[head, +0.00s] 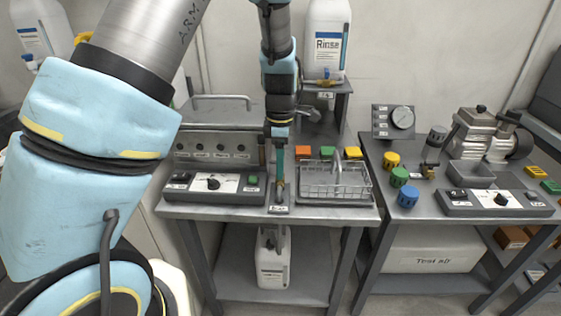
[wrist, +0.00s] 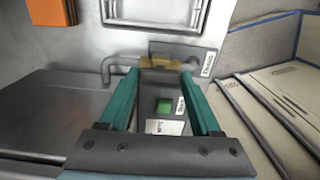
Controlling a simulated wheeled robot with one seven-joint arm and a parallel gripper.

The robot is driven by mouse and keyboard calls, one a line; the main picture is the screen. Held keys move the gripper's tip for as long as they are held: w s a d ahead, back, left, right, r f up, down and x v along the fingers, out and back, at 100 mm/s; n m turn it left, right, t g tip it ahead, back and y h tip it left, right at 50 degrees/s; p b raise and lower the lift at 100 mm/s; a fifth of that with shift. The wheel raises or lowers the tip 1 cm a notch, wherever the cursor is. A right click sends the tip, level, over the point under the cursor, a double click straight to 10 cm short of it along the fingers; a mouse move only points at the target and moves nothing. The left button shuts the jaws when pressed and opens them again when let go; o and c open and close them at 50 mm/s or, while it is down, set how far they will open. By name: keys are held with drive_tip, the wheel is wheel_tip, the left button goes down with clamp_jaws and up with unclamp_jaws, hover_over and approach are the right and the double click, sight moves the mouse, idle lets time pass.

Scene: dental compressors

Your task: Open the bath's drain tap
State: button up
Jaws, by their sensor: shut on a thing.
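The bath (head: 210,147) is a grey metal tank with a lid handle, at the left of the left bench in the head view. The drain tap (wrist: 160,62) is a small brass-coloured piece on a bent metal pipe, with a white label beside it. My gripper (wrist: 161,72) has teal fingers and is shut on the tap, at the tips. In the head view my gripper (head: 279,193) points down at the bench's front, between the control panel and the wire basket. There the fingers mostly hide the tap, and its turn angle cannot be told.
A control panel (head: 215,187) with a knob and green button stands close left of my gripper. A wire basket (head: 335,185) is close on the right. A rinse bottle (head: 327,45) stands on a raised shelf behind. A white container (head: 272,265) stands on the shelf below.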

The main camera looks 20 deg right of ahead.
drive_tip(key=shift+w, duration=0.1)
drive_tip(key=o, duration=1.4)
wheel_tip(320, 180, up, 11)
drive_tip(key=shift+f+b, duration=0.1)
drive_tip(key=shift+b, duration=0.65)
